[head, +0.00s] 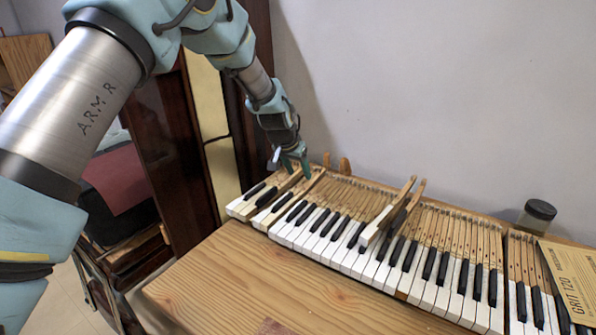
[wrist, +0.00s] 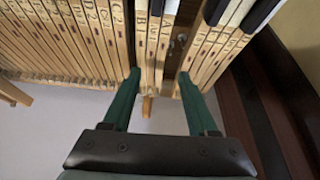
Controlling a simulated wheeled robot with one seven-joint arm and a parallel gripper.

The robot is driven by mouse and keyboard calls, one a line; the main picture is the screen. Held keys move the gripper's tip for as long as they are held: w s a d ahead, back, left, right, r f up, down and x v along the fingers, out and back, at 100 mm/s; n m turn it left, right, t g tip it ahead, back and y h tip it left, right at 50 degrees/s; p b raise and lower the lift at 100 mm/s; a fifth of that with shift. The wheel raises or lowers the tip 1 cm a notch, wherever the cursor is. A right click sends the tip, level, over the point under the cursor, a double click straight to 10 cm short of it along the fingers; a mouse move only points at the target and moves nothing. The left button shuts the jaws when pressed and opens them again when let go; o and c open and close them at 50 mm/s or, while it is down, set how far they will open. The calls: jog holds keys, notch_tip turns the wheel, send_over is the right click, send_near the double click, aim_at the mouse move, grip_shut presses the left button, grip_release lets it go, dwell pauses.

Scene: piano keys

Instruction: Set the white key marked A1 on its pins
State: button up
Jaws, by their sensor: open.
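My gripper (head: 293,163) is open over the back of the keys at the left end of the keyboard. In the wrist view, my gripper (wrist: 160,92) has its two green fingers spread on either side of several wooden key shafts. One of these shafts is marked B (wrist: 140,25). Between the fingers there is also a dark gap with metal pins (wrist: 180,42).
The keyboard (head: 340,232) runs along the back of a wooden bench (head: 262,276). A dark-lidded jar (head: 537,212) and a GRIT 120 sheet (head: 570,278) are at the right. The bench front is mostly clear. A wall stands behind.

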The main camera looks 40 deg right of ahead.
jog(key=shift+r+p, duration=1.35)
jog(key=shift+r, duration=1.15)
jog(key=shift+w+a, duration=0.1)
